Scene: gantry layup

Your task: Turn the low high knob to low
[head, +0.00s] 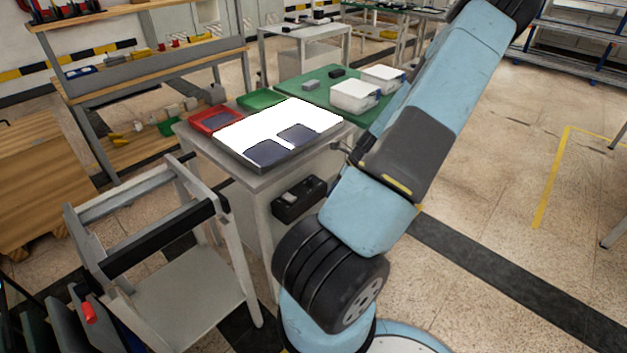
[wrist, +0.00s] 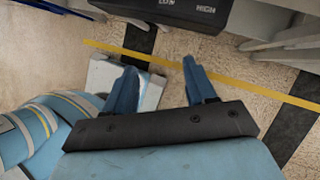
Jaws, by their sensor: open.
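A black control box (head: 299,199) is fixed to the side of the grey worktable below its top in the head view. In the wrist view the box (wrist: 180,12) is cut off by the top edge, with LOW and HIGH labels showing on it. The knob itself cannot be made out in either view, so its setting cannot be told. My gripper (wrist: 160,66) has its two blue fingers spread wide with nothing between them. The fingers are apart from the box, which lies beyond their tips.
The worktable (head: 240,166) carries a bright white panel with dark sheets, a red tray (head: 215,121) and a green mat with white bins (head: 354,95). A grey wheeled-cart-like frame (head: 190,290) stands at the left front.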

